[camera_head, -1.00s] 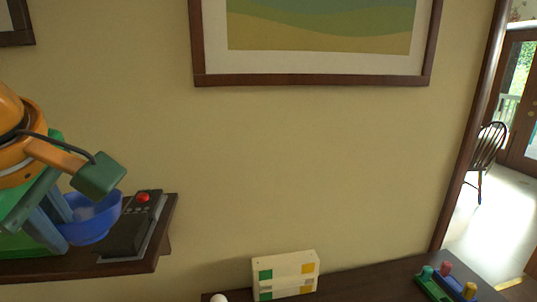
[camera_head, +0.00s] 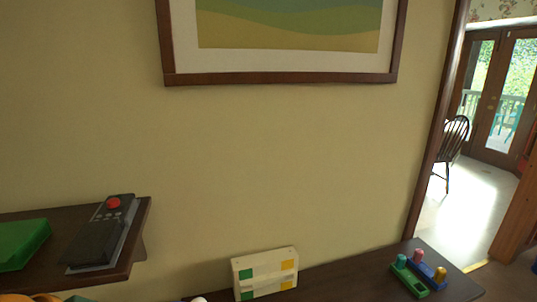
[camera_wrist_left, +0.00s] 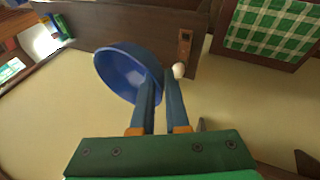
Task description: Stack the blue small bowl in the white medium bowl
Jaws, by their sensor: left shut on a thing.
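The blue small bowl (camera_wrist_left: 122,78) hangs tilted in the left wrist view, its inside partly facing the camera. My left gripper (camera_wrist_left: 160,80) is shut on the bowl's rim, with the bowl on the left of its fingers. The bowl is held up off any surface. I cannot make out a white medium bowl in either view. My right gripper is not in view.
A wall shelf (camera_head: 135,240) at left bears a black device with a red button (camera_head: 105,235) and a green box (camera_head: 22,243). The lower table (camera_head: 345,285) holds a white box with coloured squares (camera_head: 265,273), a peg toy (camera_head: 420,270) and a small white round thing (camera_wrist_left: 179,70).

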